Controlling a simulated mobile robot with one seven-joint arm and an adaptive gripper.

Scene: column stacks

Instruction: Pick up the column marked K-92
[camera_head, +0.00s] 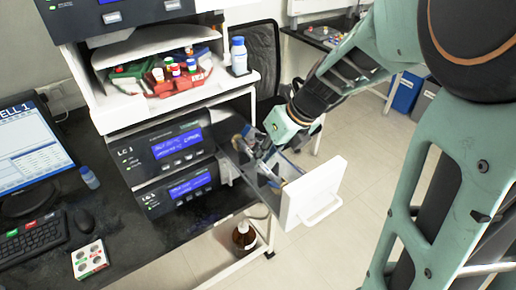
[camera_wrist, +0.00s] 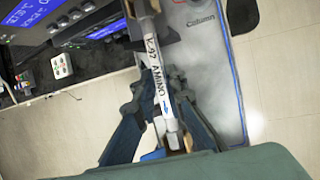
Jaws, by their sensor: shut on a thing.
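The column (camera_wrist: 160,75) is a slim silver-white tube, and its side reads K-92 AMINO as far as I can make out. My gripper (camera_wrist: 166,105) is shut on it, with one dark finger on each side. In the head view my gripper (camera_head: 258,148) reaches into the open column drawer (camera_head: 312,190), which has a white front. The column there is mostly hidden by the fingers. In the wrist view the grey drawer surface marked Column (camera_wrist: 205,65) lies beside and beneath the tube. I cannot tell whether the tube still touches the drawer.
The instrument stack (camera_head: 165,145) stands left of the drawer. Above it, a white shelf holds a red vial rack (camera_head: 178,76) and a blue-capped bottle (camera_head: 238,57). A brown bottle (camera_head: 244,236) stands below. Monitor, keyboard and a small vial tray (camera_head: 89,259) occupy the bench.

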